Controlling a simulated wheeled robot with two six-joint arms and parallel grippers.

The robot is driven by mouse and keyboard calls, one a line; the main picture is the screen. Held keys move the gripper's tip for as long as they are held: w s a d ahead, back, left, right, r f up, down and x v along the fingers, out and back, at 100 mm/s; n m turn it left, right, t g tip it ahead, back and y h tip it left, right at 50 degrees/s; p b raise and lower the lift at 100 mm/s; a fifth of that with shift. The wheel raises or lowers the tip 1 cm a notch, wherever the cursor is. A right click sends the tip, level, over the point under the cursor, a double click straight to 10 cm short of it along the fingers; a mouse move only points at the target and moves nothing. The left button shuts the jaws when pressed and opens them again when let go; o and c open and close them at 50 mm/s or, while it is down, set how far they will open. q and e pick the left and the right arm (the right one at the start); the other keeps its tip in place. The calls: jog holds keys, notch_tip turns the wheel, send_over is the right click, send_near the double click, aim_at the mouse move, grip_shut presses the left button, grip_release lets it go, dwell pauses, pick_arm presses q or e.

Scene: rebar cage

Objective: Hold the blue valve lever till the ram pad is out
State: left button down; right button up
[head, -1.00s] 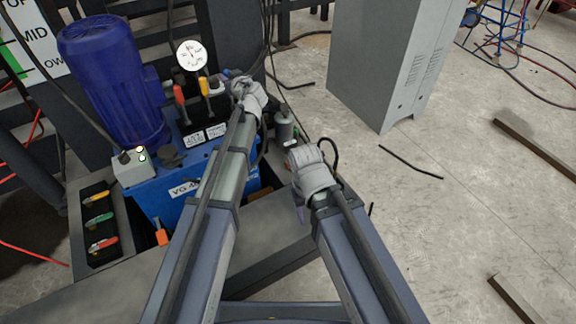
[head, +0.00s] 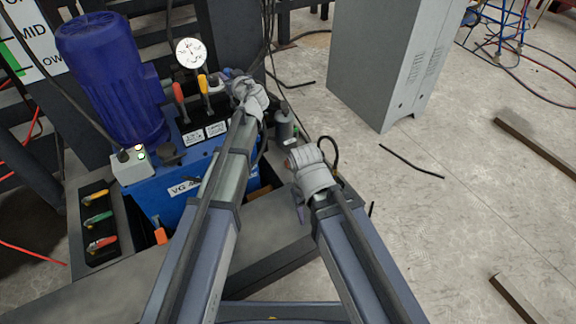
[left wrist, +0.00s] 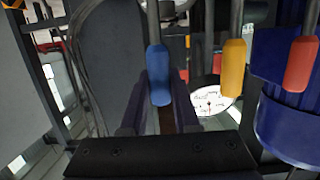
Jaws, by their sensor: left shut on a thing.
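The blue valve lever (left wrist: 159,72) hangs in the middle of the left wrist view, between the fingers of my left gripper (left wrist: 160,98), which is shut on it. I cannot make out the ram pad.
The blue power unit (head: 160,192) carries a blue motor (head: 112,80) and a round gauge (head: 191,53). A grey cabinet (head: 372,70) stands right of the arms. Floor at right is mostly clear, with loose bars.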

pick_arm(q)
jog(key=shift+s+d, duration=0.1)
jog(key=shift+s, duration=0.05)
dwell(0.3)
jog(key=shift+s+f+t+b, duration=0.2)
jog(key=shift+t+b, duration=0.1)
jog(key=shift+b, duration=0.3)
jog(key=shift+s+d+r+t+y+b, duration=0.1)
jog(key=shift+s+d+t+y+b, duration=0.2)
jog(key=shift+b, duration=0.2)
jog(key=shift+w, duration=0.1)
